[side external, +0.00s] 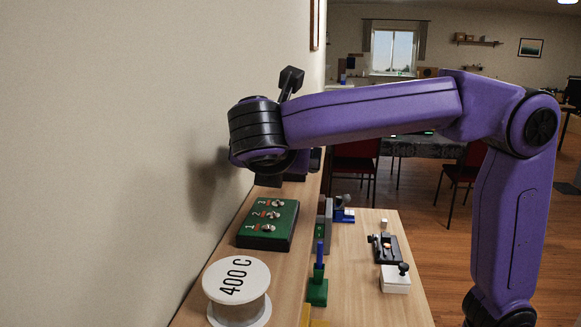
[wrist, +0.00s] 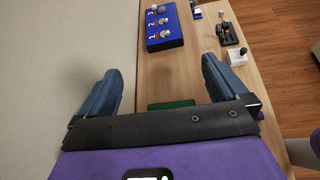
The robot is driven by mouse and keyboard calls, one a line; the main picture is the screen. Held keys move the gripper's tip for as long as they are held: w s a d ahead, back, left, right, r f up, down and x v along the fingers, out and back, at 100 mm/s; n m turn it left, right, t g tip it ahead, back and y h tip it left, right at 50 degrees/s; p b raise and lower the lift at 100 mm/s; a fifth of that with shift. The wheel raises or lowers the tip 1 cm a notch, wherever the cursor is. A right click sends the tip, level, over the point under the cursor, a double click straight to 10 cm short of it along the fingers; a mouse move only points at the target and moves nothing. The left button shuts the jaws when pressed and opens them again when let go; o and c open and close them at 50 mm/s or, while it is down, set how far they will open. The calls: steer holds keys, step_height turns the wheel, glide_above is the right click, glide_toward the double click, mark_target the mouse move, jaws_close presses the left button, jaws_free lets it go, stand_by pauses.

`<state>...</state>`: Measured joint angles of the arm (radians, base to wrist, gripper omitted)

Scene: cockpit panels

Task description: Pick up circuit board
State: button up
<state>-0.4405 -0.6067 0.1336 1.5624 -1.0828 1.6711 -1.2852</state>
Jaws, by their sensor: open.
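My gripper (wrist: 160,72) is open, with its two dark blue fingers spread wide and nothing held between them. A flat green piece (wrist: 170,104) shows low between the fingers in the wrist view, partly hidden by the gripper body. It may be the circuit board, but I cannot tell. In the side view my gripper (side external: 293,172) is close to the wall, above the wooden surface and beyond a green box (side external: 268,225) with switches numbered 1, 2 and 3. No clear circuit board shows there.
A blue box (wrist: 164,25) with numbered switches lies ahead in the wrist view. A white spool (side external: 236,290) marked 400 C stands nearest the side camera. A white knobbed box (side external: 396,280) and a black panel (side external: 386,248) stand on the right. The wall borders the left.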

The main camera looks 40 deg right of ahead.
steer(key=shift+w+d+r+n+h, duration=0.15)
steer(key=shift+w+d+n+h, duration=0.15)
steer(key=shift+w+d+h, duration=0.25)
steer(key=x, duration=1.7)
steer(key=shift+w+r, duration=0.15)
steer(key=shift+w, duration=0.05)
steer(key=c, duration=1)
steer(key=shift+r, duration=0.1)
